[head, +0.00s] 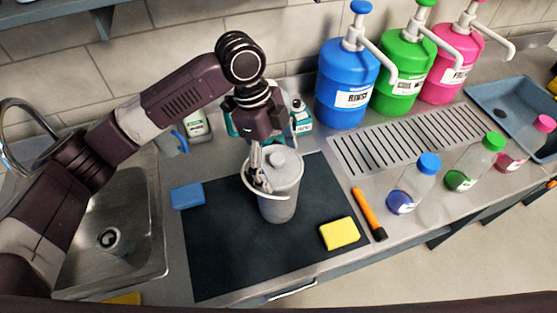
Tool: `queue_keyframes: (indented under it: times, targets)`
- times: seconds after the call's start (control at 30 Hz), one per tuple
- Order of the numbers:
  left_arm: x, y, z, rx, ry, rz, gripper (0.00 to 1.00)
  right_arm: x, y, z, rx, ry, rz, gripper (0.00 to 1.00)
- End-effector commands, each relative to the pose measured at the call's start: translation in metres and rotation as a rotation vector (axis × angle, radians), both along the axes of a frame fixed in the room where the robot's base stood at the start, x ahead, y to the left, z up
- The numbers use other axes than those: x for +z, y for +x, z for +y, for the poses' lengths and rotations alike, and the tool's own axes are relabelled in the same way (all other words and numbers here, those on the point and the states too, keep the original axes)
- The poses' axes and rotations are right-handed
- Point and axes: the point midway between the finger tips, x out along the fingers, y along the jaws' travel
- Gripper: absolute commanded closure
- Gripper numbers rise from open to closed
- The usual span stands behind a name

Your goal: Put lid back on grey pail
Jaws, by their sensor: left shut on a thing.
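The grey pail (279,207) stands upright on the dark mat (215,250). Its light grey lid (287,167), with a small knob on top, shows over the pail's mouth; I cannot tell whether it is fully seated. A thin pale handle (272,197) curves out around the pail's front left. My left gripper (261,183) reaches down at the pail's left side, beside the knob. It appears shut on the handle, though the fingers hide the exact contact. My right gripper is not in view.
A blue sponge (187,196), yellow sponge (340,233) and orange-handled tool (369,214) lie around the pail. A sink (147,235) is at left. Blue (345,82), green (396,87) and pink (444,78) pump jugs stand behind; small bottles (413,184) stand right. The mat's front left is clear.

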Motion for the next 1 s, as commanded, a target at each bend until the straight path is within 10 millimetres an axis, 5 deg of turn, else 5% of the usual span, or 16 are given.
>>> queue_keyframes:
  times: [1.0]
  targets:
    - [-0.0029,0.0001,0.0000,0.000,0.000,0.000,0.41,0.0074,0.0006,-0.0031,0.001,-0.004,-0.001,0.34]
